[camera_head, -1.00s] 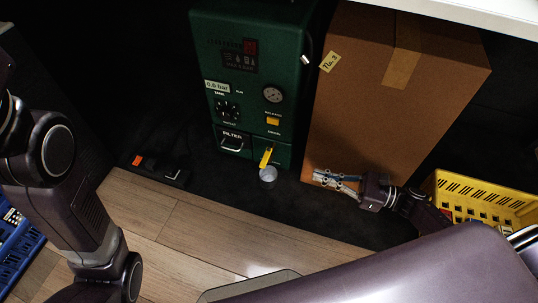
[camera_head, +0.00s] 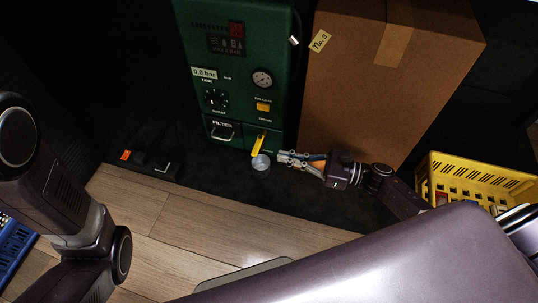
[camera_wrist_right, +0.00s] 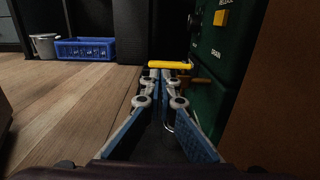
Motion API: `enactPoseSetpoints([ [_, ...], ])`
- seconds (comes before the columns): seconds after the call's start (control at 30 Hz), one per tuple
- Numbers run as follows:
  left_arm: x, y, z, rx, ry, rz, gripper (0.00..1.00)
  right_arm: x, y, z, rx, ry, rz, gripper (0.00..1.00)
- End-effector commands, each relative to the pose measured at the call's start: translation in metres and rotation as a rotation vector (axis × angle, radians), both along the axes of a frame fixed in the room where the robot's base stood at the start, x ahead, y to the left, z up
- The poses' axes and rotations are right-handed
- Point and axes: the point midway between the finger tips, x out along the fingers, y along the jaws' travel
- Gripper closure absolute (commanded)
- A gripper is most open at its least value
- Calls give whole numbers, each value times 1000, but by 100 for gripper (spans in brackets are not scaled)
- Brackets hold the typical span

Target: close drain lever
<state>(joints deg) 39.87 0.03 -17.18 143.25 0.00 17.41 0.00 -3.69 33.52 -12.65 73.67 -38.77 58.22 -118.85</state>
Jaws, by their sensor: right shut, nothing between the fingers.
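The yellow drain lever (camera_head: 258,145) sticks out and down from the lower front of the green machine (camera_head: 235,85), above a small grey cup (camera_head: 261,162). My right gripper (camera_head: 282,158) is shut and empty, just right of the lever and cup in the head view. In the right wrist view the lever (camera_wrist_right: 170,65) lies crosswise just beyond the fingertips of my right gripper (camera_wrist_right: 170,75). I cannot tell whether they touch. The cup is mostly hidden behind the fingers there. My left arm shows at the left of the head view, but its gripper is out of view.
A cardboard box (camera_head: 360,90) stands right of the machine. A yellow crate (camera_head: 475,178) is at the far right. A black power strip (camera_head: 145,163) with an orange switch lies on the floor at left. A blue crate (camera_wrist_right: 85,48) and a bucket (camera_wrist_right: 45,46) stand farther off.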

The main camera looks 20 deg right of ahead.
Motion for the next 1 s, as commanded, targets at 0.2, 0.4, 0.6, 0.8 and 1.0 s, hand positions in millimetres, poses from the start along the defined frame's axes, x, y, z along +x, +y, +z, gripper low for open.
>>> enactPoseSetpoints([
  [0.2, -1, 0, -17, 0, -2, 0, 60, 20, 31, -2, 1, -3, 2, 100],
  [0.4, -1, 0, -22, 0, -2, 0, 60, 28, 42, -1, 0, 0, 0, 100],
  [0.6, -1, 0, -21, 0, -2, 0, 60, 29, 43, 0, 1, 1, 0, 100],
  [0.8, -1, 0, -21, 1, -3, 0, 60, 29, 43, 0, 1, 1, -2, 100],
  [1.0, -1, 0, -16, 1, -2, 0, 60, 28, 46, 1, 3, 2, -36, 100],
])
